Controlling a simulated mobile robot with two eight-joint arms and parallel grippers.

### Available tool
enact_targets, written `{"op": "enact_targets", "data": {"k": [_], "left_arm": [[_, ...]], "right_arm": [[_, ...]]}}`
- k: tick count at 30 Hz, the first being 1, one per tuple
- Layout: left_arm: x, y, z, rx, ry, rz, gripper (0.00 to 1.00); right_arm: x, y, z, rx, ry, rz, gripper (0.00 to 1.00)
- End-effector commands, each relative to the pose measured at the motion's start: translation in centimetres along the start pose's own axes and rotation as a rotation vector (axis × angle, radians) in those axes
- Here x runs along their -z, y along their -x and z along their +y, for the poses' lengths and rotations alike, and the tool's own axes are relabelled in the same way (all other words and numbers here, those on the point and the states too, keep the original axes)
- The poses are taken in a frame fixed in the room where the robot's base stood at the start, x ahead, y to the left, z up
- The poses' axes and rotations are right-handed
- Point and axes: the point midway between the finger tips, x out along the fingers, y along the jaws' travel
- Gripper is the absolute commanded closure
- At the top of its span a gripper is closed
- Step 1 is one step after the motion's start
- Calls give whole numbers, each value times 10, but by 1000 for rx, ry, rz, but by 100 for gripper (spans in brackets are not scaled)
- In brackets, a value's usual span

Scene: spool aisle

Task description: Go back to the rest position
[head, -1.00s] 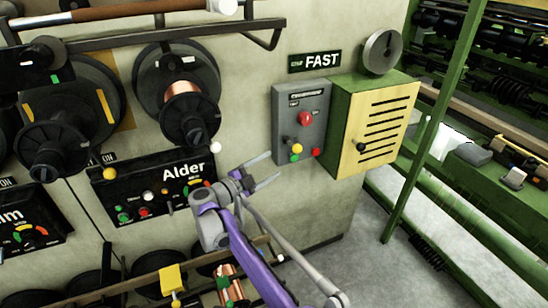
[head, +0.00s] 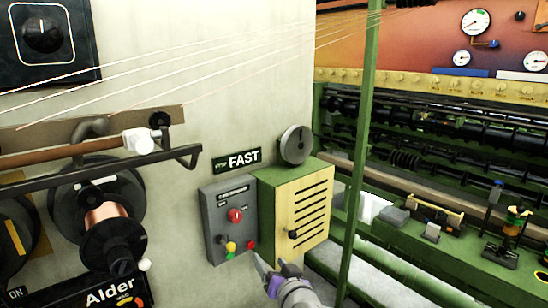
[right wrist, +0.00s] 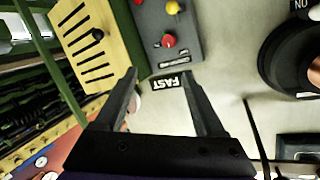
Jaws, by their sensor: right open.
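My right gripper (head: 266,270) is at the bottom of the head view, below the grey control box (head: 229,212) and the yellow-fronted green cabinet (head: 297,212). In the right wrist view its two fingers (right wrist: 165,95) are spread apart with nothing between them. The FAST sign (right wrist: 172,82) shows beyond the fingertips there. My left gripper is in neither view.
The control box carries a red knob (head: 235,215) and small coloured buttons. A copper spool (head: 108,225) and the Alder panel (head: 105,292) are at the left. A green post (head: 362,150) and a long machine (head: 450,130) stand at the right. Thin wires cross above.

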Motion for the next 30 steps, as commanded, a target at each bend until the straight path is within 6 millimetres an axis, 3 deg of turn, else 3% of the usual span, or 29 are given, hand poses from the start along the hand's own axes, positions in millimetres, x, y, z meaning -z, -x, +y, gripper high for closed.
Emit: {"op": "enact_targets", "data": {"k": [1, 9, 15, 21, 30], "left_arm": [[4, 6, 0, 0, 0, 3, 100], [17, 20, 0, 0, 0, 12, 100], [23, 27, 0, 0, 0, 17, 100], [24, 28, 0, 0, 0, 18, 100], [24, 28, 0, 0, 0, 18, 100]], "right_arm": [[-13, 29, 18, -29, 34, -76, 29], [-124, 173, 110, -242, 147, -500, 29], [-182, 253, 155, -397, 161, -705, 29], [-202, 282, 169, -458, 159, -778, 29], [-203, 282, 169, -457, 160, -780, 29]]}}
